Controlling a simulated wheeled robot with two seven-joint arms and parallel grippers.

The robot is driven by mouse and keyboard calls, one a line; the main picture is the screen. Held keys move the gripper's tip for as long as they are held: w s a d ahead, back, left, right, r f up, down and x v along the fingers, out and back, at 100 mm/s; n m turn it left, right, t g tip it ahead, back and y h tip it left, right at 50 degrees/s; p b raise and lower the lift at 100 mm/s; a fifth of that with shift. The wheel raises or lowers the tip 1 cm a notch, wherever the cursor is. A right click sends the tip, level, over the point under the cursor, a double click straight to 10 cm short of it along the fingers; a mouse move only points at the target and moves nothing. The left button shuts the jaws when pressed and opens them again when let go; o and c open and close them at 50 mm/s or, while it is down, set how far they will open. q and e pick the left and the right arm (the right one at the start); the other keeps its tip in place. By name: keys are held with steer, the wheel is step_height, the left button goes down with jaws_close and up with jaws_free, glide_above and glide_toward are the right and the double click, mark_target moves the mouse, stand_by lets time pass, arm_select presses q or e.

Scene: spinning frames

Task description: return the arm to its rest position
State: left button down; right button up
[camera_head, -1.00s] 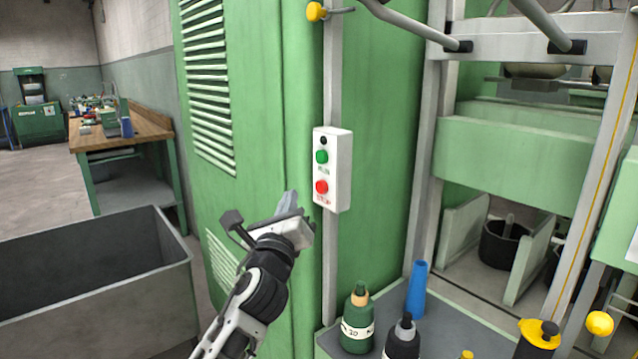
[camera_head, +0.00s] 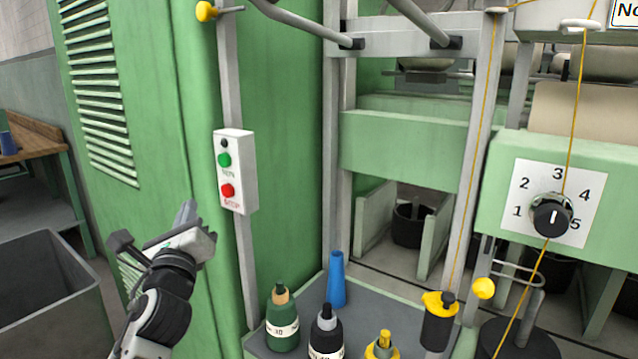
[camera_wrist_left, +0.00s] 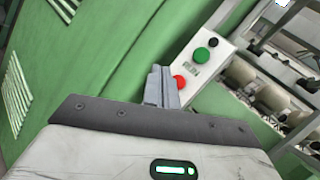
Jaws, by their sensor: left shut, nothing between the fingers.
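My left gripper (camera_head: 188,212) is at the lower left of the head view, in front of the green machine cabinet. Its fingers are shut together and empty, pointing up. It is left of and slightly below a white switch box (camera_head: 236,172) with a green button (camera_head: 224,160) and a red button (camera_head: 228,190). In the left wrist view the shut fingers (camera_wrist_left: 161,86) partly overlap the red button (camera_wrist_left: 179,83); I see no clear contact. The green button (camera_wrist_left: 201,54) shows above. My right gripper is not in view.
A grey shelf (camera_head: 262,347) at the bottom centre holds several bottles and a blue cone (camera_head: 336,280). A grey bin (camera_head: 50,285) stands at the lower left. A dial (camera_head: 552,215) numbered 1 to 5 is on the right. A metal post (camera_head: 238,250) carries the switch box.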

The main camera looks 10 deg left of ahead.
arm_select(q)
steer(key=s+d+f+n+g+h, duration=0.2)
steer(key=s+d+f+n+h, duration=0.15)
steer(key=f, duration=0.65)
steer(key=s+d+f+n+g+h, duration=0.25)
steer(key=d+f+n, duration=0.25)
steer(key=f, duration=0.5)
steer(key=s+d+f+n+g+h, duration=0.2)
steer(key=s+d+f+n, duration=0.3)
steer(key=s+f+n, duration=0.2)
steer(key=s+d+f+n+g+h, duration=0.2)
steer(key=s+d+f+n, duration=0.4)
steer(key=s, duration=0.5)
step_height(320, 180, down, 2)
steer(key=shift+d+f+n+g+h, duration=0.25)
steer(key=shift+n+g, duration=0.3)
steer(key=shift+n, duration=0.6)
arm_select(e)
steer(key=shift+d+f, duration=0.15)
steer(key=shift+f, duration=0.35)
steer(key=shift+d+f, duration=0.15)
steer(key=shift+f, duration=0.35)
arm_select(q)
steer(key=shift+a+r, duration=0.1)
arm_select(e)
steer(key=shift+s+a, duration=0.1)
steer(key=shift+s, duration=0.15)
